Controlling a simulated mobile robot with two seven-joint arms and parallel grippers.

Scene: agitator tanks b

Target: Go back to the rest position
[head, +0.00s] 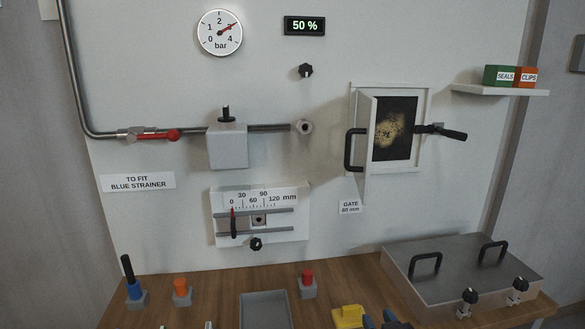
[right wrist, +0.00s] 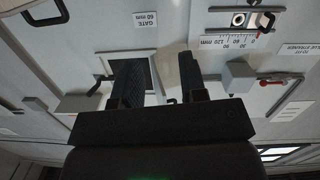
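My right gripper (head: 380,319) shows only as dark fingertips at the bottom edge of the head view, beside a yellow block. In the right wrist view its two fingers (right wrist: 158,80) stand apart with nothing held between them. That view faces the wall panel, which appears turned upside down. My left gripper is not in the head view. On the panel, the hatch (head: 363,150) stands open, its door swung out, and a dark opening (head: 395,128) with yellowish matter shows inside.
A gauge (head: 220,33), a 50 % display (head: 304,26), a pipe with a red-handled valve (head: 172,135) and a slide scale (head: 260,216) are on the panel. The bench holds a grey tray (head: 266,296), knobs and a lidded metal box (head: 460,258). A shelf (head: 499,91) juts out right.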

